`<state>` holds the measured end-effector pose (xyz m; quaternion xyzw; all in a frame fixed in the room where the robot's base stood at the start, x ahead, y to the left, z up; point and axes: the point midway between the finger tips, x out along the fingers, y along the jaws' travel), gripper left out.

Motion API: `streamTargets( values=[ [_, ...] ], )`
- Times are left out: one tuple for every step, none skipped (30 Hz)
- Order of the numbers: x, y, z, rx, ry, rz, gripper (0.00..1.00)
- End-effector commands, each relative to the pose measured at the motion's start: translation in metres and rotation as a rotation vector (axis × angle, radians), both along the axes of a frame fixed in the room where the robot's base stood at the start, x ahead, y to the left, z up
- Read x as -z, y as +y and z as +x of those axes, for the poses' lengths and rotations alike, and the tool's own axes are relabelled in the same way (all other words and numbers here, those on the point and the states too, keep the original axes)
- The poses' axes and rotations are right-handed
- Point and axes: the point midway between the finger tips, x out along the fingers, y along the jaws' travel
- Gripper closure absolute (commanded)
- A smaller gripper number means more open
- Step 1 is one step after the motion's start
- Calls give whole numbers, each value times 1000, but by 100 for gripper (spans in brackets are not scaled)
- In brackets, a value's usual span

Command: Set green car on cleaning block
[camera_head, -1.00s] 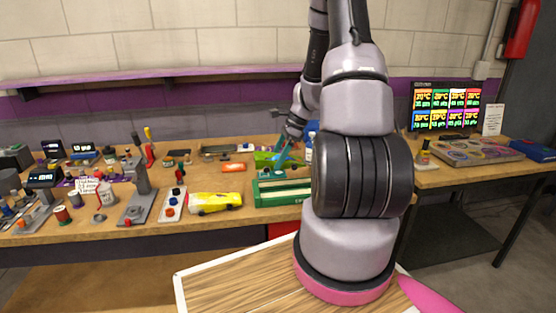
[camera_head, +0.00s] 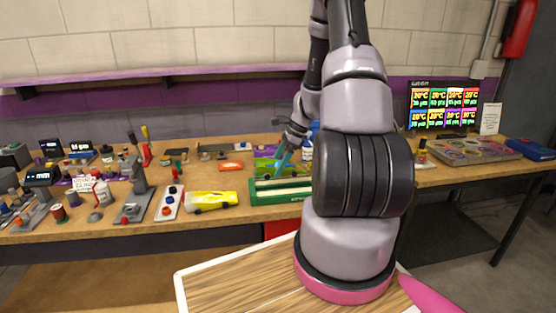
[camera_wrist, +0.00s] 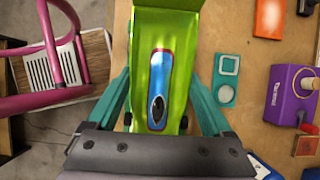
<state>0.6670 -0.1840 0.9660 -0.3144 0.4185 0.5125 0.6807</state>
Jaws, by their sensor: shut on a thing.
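The green car (camera_wrist: 160,60), with a blue and red cockpit panel, lies between the teal fingers of my gripper (camera_wrist: 160,92) in the wrist view. The fingers are shut on its sides. In the head view the green car (camera_head: 264,170) shows just behind a green block with pale strips (camera_head: 281,198), which looks like the cleaning block. My gripper (camera_head: 281,160) is above the car, partly covered by my arm. I cannot tell whether the car touches the block. The right end of the block is hidden by my arm.
A yellow car (camera_head: 212,202) lies left of the block. An orange car (camera_head: 231,167) lies behind it. In the wrist view a purple device (camera_wrist: 290,95) and a teal plate (camera_wrist: 227,78) lie right of the car. Several tools crowd the bench's left.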

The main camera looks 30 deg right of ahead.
Motion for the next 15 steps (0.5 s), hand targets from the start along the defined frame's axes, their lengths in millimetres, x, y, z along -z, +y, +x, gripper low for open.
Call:
streamTargets(
  values=[
    [4, 0, 0, 1, 0, 0, 82],
    [7, 0, 0, 0, 1, 1, 82],
    [10, 0, 0, 0, 1, 1, 82],
    [13, 0, 0, 1, 2, 2, 82],
    [15, 0, 0, 0, 1, 1, 82],
    [18, 0, 0, 0, 1, 1, 82],
    [20, 0, 0, 0, 1, 0, 82],
    [23, 0, 0, 0, 1, 0, 82],
    [26, 1, 0, 0, 2, 2, 82],
    [28, 1, 0, 0, 1, 1, 82],
    [31, 1, 0, 0, 1, 1, 82],
    [34, 0, 0, 0, 1, 0, 82],
    [36, 0, 0, 0, 1, 0, 82],
    [39, 0, 0, 0, 1, 0, 82],
    [41, 0, 0, 0, 1, 1, 82]
  ],
)
